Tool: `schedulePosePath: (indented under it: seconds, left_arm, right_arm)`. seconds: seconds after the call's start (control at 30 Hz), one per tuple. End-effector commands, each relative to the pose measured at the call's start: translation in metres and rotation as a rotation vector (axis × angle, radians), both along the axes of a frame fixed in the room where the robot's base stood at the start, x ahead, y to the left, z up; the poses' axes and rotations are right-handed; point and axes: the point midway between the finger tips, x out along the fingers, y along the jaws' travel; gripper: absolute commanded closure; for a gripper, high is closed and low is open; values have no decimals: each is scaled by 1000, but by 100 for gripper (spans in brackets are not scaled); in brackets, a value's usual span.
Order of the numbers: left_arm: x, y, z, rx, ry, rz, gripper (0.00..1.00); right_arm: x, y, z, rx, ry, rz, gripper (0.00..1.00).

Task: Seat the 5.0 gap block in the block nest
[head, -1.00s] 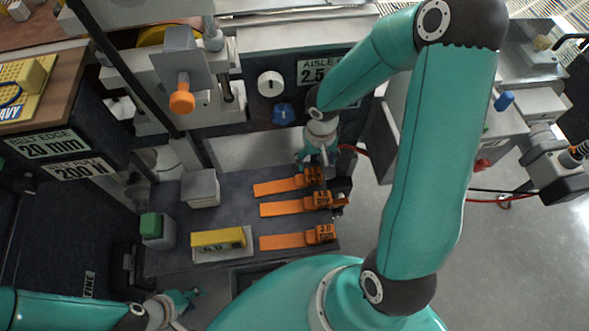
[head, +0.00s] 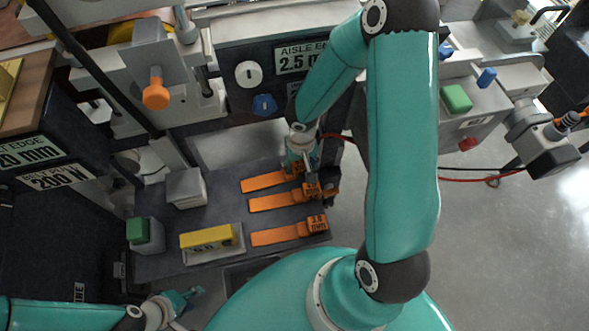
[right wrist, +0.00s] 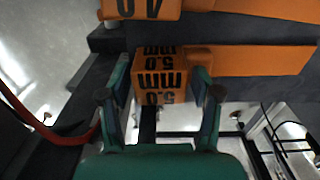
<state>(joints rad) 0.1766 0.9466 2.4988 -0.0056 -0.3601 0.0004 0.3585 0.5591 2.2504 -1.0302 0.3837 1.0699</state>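The orange 5.0 mm gap block (head: 264,182) lies farthest back of three orange blocks on the dark bench top. It also shows in the right wrist view (right wrist: 160,75), its labelled end between my right gripper's fingers. My right gripper (head: 305,172) is low at that end, fingers on either side (right wrist: 162,95); a narrow gap seems to show at the left finger, so it looks open. My left gripper (head: 190,296) is at the lower left, empty and away from the blocks; its opening is too small to judge. I cannot identify the block nest for certain.
The orange 4.0 block (head: 272,203) and 3.0 block (head: 275,237) lie nearer. A yellow 6.0 block (head: 207,238) sits in a pale holder (head: 238,250). A green-topped block (head: 138,231) and a grey block (head: 186,186) stand left. A red cable (right wrist: 75,137) runs beside my right gripper.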

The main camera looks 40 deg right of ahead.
Motion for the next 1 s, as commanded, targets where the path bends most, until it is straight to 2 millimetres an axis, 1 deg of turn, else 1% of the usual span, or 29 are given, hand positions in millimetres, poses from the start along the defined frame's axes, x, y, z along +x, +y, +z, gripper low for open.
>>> schedulePosePath:
  seconds: [0.03, 0.2, 0.27, 0.3, 0.53, 0.67, 0.77, 1.0]
  left_arm:
    - [0, 0, 0, 0, 0, 0, 60]
    - [0, 0, 0, 0, 0, 0, 60]
    - [0, 0, 0, 0, 0, 0, 60]
    - [0, 0, 0, 0, 0, 0, 60]
    - [0, 0, 1, 0, 0, 0, 60]
    - [0, 0, 4, 0, 0, 0, 60]
    - [0, 0, 9, 0, 0, 0, 60]
    - [0, 0, 27, 0, 0, 0, 60]
  right_arm:
    - [0, 0, 0, 0, 0, 0, 51]
    - [0, 0, 0, 0, 0, 1, 79]
    - [0, 0, 0, 0, 0, 1, 89]
    - [0, 0, 0, 0, -1, 1, 92]
    - [1, 0, 1, 0, -1, 1, 92]
    - [1, 1, 6, 0, -1, 2, 92]
    - [1, 1, 13, -1, -2, 3, 92]
    - [2, 2, 38, 0, -2, 5, 92]
